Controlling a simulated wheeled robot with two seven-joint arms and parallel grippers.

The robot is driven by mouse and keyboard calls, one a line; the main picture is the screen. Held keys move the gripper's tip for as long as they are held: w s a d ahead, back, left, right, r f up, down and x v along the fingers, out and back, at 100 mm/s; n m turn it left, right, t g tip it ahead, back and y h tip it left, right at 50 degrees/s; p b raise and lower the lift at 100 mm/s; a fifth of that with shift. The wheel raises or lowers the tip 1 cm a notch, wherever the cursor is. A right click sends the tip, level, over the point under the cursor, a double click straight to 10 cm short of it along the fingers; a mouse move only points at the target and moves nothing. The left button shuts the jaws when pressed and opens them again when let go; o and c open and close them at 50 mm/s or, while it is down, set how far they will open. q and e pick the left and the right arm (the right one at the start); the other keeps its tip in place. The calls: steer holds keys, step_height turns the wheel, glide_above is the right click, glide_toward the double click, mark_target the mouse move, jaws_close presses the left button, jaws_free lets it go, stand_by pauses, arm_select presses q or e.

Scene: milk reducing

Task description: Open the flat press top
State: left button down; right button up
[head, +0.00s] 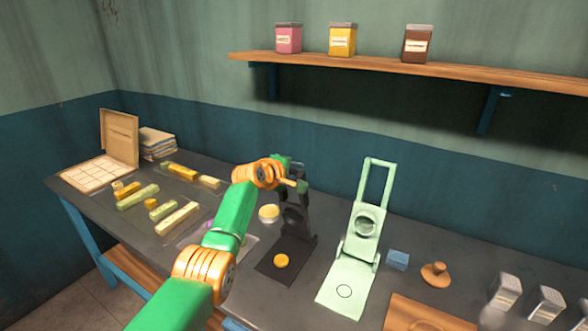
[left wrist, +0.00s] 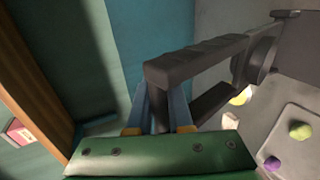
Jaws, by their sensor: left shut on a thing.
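The dark press has a flat base (head: 297,248) on the table with a yellow disc (head: 281,261) lying on it. Its top (head: 304,212) stands raised at the back of the base, with a round plate on its face. My left gripper (head: 292,184) is at the upper end of this top. In the left wrist view, the blue fingers of the gripper (left wrist: 160,110) are shut on the dark handle bar (left wrist: 200,62), and the round plate (left wrist: 262,58) shows at right. My right gripper is in neither view.
A mint-green press (head: 345,288) with its top raised stands to the right. A blue block (head: 398,259), a wooden knob (head: 435,274) and a wooden board (head: 425,317) lie beyond it. Several yellow and green bars lie at left, near an open box (head: 120,138). A shelf (head: 400,69) is above.

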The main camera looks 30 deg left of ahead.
arm_select(q)
steer(key=shift+d+f, duration=0.1)
steer(key=shift+f, duration=0.4)
stand_by(0.3)
steer(key=c, duration=1.2)
jaws_free()
steer(key=o, duration=0.4)
steer(key=shift+w+d+f, duration=0.1)
steer(key=shift+w+f, duration=0.05)
steer(key=shift+w, duration=0.2)
steer(key=shift+c, duration=0.2)
steer(key=shift+s+r, duration=0.4)
steer(key=shift+s, duration=0.1)
steer(key=v, duration=0.1)
steer(key=b+v, duration=0.1)
steer(key=v, duration=0.1)
steer(key=shift+s+a, duration=0.2)
steer(key=shift+s, duration=0.05)
steer(key=shift+s+d+r, duration=0.1)
steer(key=shift+s+r, duration=0.15)
steer(key=shift+s, duration=0.1)
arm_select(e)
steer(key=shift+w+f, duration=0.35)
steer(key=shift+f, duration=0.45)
